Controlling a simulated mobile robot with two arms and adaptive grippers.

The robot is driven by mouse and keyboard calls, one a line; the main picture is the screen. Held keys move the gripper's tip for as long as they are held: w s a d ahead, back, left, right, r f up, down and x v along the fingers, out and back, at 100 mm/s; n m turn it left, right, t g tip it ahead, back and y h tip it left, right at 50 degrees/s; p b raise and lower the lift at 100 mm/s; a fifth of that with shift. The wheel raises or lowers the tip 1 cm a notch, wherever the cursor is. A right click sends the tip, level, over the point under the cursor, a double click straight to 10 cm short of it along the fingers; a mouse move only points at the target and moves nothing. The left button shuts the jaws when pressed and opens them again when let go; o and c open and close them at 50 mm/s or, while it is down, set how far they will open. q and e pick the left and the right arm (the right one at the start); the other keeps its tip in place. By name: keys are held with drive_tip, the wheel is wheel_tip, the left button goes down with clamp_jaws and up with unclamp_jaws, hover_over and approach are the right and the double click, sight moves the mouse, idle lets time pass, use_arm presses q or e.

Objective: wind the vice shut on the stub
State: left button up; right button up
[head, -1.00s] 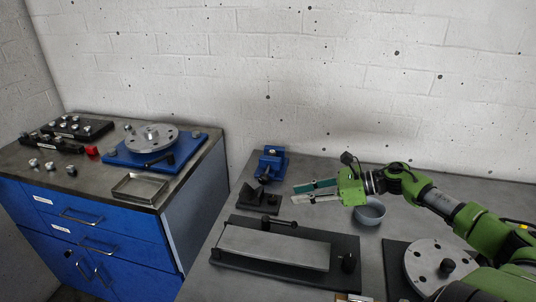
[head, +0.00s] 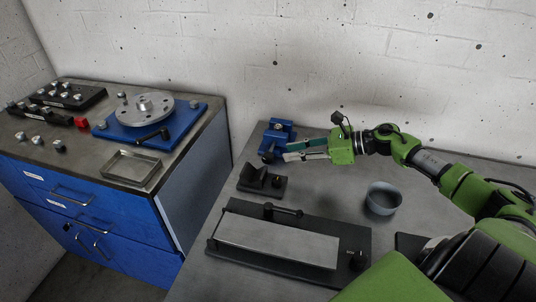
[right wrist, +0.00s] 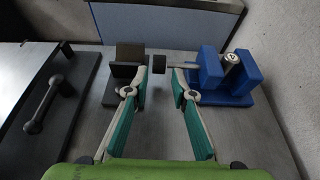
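The blue vice (head: 280,134) stands at the far left of the grey bench, and it also shows in the right wrist view (right wrist: 246,78). A silver round stub (right wrist: 231,60) sits upright between its jaws. The vice's screw ends in a dark knob (right wrist: 159,64), which also shows in the head view (head: 267,157). My right gripper (head: 287,150) is beside the vice. In the right wrist view its open fingers (right wrist: 161,78) point at the knob, one tip on each side. I cannot tell whether they touch it. My left gripper is out of view.
A black V-shaped block (head: 262,181) is close to the gripper. A long plate fixture (head: 275,243) lies in front, and a grey bowl (head: 383,198) stands to the right. The blue cabinet (head: 80,215), with a rotor (head: 146,107) on top, is at left.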

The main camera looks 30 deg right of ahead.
sight(270, 154)
drive_tip(key=shift+p+x, duration=0.75)
drive_tip(key=shift+x, duration=3.65)
drive_tip(key=shift+r, duration=0.1)
clamp_jaws()
